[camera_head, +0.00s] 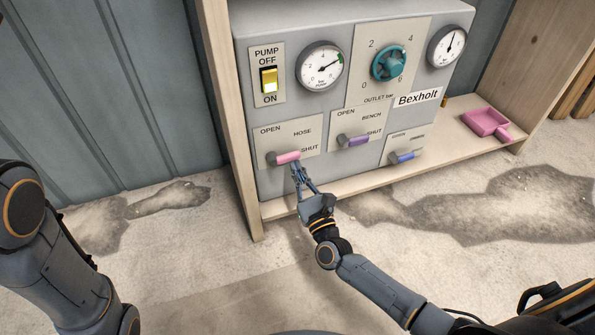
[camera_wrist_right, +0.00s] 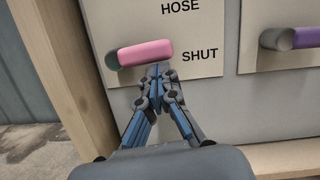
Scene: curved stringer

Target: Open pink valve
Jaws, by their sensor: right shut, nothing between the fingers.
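The pink valve handle (camera_head: 284,158) sits on the plate marked OPEN, HOSE and SHUT at the lower left of the grey panel. It lies nearly level, its free end toward the word SHUT. It also shows in the right wrist view (camera_wrist_right: 146,53). My right gripper (camera_head: 297,166) is shut and empty, with its fingertips just under the free end of the handle. In the right wrist view the fingertips (camera_wrist_right: 157,72) meet at the handle's lower right edge; I cannot tell whether they touch it. My left arm shows at the left, but its gripper is out of view.
A purple handle (camera_head: 354,141) and a blue handle (camera_head: 401,157) are to the right. A yellow pump switch (camera_head: 269,80), gauges and a teal knob (camera_head: 388,64) are above. A wooden post (camera_head: 229,100) stands left of the panel.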

